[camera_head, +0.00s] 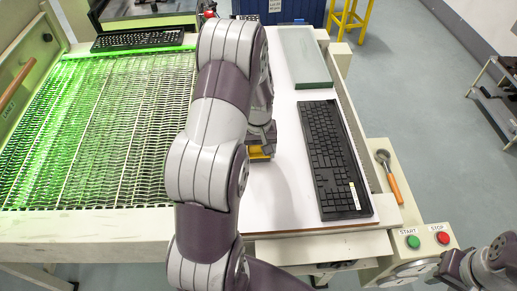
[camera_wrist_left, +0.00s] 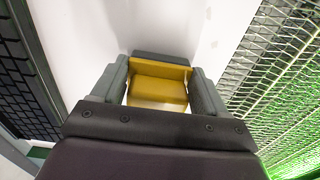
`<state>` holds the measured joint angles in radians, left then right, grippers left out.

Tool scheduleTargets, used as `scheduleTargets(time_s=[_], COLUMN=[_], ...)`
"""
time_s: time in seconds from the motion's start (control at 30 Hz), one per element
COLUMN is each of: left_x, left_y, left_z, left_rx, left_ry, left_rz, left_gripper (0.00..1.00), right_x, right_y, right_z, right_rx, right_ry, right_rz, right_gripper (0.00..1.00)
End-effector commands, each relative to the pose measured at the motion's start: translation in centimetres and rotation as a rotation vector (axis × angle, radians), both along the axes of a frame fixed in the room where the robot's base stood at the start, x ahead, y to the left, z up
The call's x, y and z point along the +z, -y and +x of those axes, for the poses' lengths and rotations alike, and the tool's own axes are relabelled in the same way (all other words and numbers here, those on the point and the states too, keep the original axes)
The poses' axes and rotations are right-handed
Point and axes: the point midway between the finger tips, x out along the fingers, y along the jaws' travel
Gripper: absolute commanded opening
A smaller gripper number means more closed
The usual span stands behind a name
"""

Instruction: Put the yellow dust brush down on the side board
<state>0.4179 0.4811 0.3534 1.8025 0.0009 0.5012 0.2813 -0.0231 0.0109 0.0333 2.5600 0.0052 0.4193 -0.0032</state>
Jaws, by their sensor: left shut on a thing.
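My left gripper (camera_wrist_left: 157,90) is shut on the yellow dust brush (camera_wrist_left: 158,90), which sits between its two grey fingers in the left wrist view. In the head view only a small yellow part of the brush (camera_head: 259,154) shows under my left gripper (camera_head: 262,140); my left arm hides the rest. The brush is over the white side board (camera_head: 285,190), left of the black keyboard. I cannot tell whether the brush touches the board. Part of my right arm shows at the lower right, but its gripper is not in view.
A black keyboard (camera_head: 334,160) lies on the board's right side. A grey-green block (camera_head: 302,56) is at the back. A green-lit mesh conveyor (camera_head: 100,130) with another keyboard (camera_head: 138,39) is at the left. An orange-handled tool (camera_head: 390,178) and the START and STOP buttons (camera_head: 427,239) are at the right.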

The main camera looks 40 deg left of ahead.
Motion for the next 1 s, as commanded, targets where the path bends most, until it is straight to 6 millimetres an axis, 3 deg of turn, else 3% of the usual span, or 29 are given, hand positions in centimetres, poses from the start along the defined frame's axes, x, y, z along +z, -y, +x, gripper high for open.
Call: scheduleTargets(time_s=[0.27,0.3,0.37,0.6,0.73,1.0], left_x=[-0.4,-0.3,-0.3,-0.3,0.9,8.0], left_y=[0.0,0.0,0.0,0.0,0.0,0.0], left_z=[0.0,0.0,0.0,0.0,0.1,0.1], left_rx=[0.000,0.000,0.000,0.000,0.000,0.000], left_ry=[0.000,0.000,0.000,0.000,0.001,0.004], left_rz=[0.000,0.000,0.000,0.000,0.001,0.002], left_gripper=[0.25,0.83,0.99,0.99,0.99,0.99], right_x=[-0.2,-0.2,-0.2,-0.1,0.0,0.0], right_y=[0.0,0.0,0.0,0.0,0.0,0.0], right_z=[0.0,0.0,0.0,0.0,0.0,0.0], right_rx=[0.000,0.000,0.000,0.000,0.000,0.000], right_ry=[0.000,0.000,0.000,0.000,0.000,0.000], right_rz=[0.000,0.000,0.000,0.000,0.000,0.000], right_gripper=[0.40,0.40,0.40,0.40,0.40,0.40])
